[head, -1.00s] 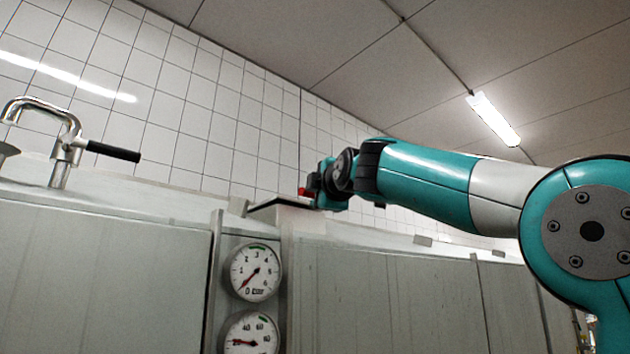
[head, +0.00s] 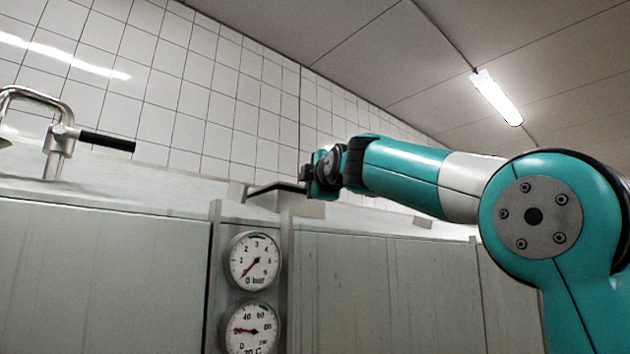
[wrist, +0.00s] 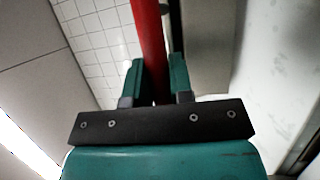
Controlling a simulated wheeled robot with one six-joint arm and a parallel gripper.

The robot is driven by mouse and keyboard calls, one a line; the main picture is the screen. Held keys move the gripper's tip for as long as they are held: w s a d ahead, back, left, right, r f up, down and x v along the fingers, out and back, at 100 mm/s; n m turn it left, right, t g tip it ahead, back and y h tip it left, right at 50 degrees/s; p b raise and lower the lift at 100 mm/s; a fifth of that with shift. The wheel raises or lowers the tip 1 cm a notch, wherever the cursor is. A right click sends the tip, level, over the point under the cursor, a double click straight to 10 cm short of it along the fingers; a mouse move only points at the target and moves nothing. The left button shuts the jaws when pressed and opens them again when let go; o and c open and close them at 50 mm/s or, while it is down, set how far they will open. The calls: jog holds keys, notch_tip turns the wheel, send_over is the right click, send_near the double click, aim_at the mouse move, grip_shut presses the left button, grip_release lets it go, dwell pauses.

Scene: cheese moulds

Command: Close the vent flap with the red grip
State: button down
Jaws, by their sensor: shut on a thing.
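The red grip (wrist: 149,45) shows as a red bar in the wrist view, running up between the two teal fingers of my gripper (wrist: 157,80). My gripper is shut on it. In the head view my gripper (head: 306,175) is at the top of the vat front, and it hides the red grip there. A dark, thin flap (head: 275,188) reaches left from my gripper, slightly tilted, above the top edge by the gauge column. Its left end is close to a small grey block. I cannot tell from here whether it touches its seat.
Two round gauges (head: 255,261) sit on a column below the flap. A metal tap with a black handle (head: 107,142) stands on the left. White tiled wall (head: 222,110) rises behind.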

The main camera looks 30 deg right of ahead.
jog(key=shift+f+t+b, duration=0.3)
jog(key=shift+f+b, duration=0.55)
jog(key=shift+b, duration=0.65)
jog(key=shift+r, duration=0.1)
jog(key=c, duration=1)
grip_release()
jog(key=shift+s, duration=0.1)
